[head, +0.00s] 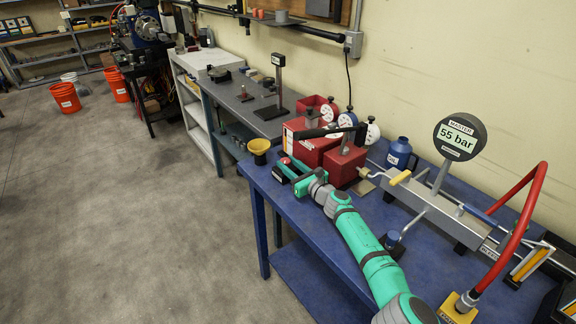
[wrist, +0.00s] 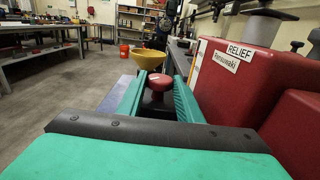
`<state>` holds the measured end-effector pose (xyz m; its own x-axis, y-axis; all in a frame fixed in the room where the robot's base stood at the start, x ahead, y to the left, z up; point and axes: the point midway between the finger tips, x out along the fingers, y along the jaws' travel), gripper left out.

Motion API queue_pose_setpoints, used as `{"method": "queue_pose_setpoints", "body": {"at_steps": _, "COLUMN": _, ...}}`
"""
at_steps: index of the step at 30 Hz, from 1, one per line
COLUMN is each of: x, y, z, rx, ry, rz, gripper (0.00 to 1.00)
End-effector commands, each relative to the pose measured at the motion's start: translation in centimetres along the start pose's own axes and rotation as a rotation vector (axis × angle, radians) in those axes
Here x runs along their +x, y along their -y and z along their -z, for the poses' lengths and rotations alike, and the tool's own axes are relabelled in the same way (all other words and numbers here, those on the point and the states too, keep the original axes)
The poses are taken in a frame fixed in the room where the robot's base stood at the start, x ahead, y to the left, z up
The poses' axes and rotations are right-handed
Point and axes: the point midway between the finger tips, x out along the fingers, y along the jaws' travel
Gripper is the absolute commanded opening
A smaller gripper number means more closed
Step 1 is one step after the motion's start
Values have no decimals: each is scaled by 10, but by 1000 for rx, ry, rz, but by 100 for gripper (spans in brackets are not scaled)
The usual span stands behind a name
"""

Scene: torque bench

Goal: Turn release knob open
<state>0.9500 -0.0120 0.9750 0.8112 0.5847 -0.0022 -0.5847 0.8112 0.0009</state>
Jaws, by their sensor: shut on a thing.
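The release knob, a round red-topped knob on a dark stem (wrist: 160,82), sits between the two green fingers of my gripper (wrist: 157,90) in the wrist view. My gripper (head: 288,171) is shut on it at the left end of the blue bench in the head view, where only a little red shows at the fingers. The red box (wrist: 245,85) with a "RELIEF" label stands just to the right of the fingers. The knob's lower part and its turn angle are hard to make out.
A yellow funnel (head: 259,149) stands just beyond the gripper. Red boxes (head: 312,143) with gauges stand behind it on the blue bench (head: 262,184). A round gauge reading "55 bar" (head: 458,136), a blue bottle (head: 399,153) and a red hose (head: 517,225) are to the right.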

Motion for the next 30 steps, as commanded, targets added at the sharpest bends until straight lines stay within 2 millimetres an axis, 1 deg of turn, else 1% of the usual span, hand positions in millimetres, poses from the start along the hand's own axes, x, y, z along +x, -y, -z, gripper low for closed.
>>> {"method": "queue_pose_setpoints", "body": {"at_steps": 2, "x": 0, "y": 3, "z": 1, "rx": 0, "ry": -1, "rz": -32, "gripper": 10}}
{"method": "queue_pose_setpoints", "body": {"at_steps": 13, "x": 0, "y": 5, "z": -1, "rx": 0, "ry": 1, "rz": -138, "gripper": 10}}
{"method": "queue_pose_setpoints", "body": {"at_steps": 30, "x": 1, "y": 4, "z": -3, "rx": -2, "ry": 4, "rz": -158, "gripper": 10}}
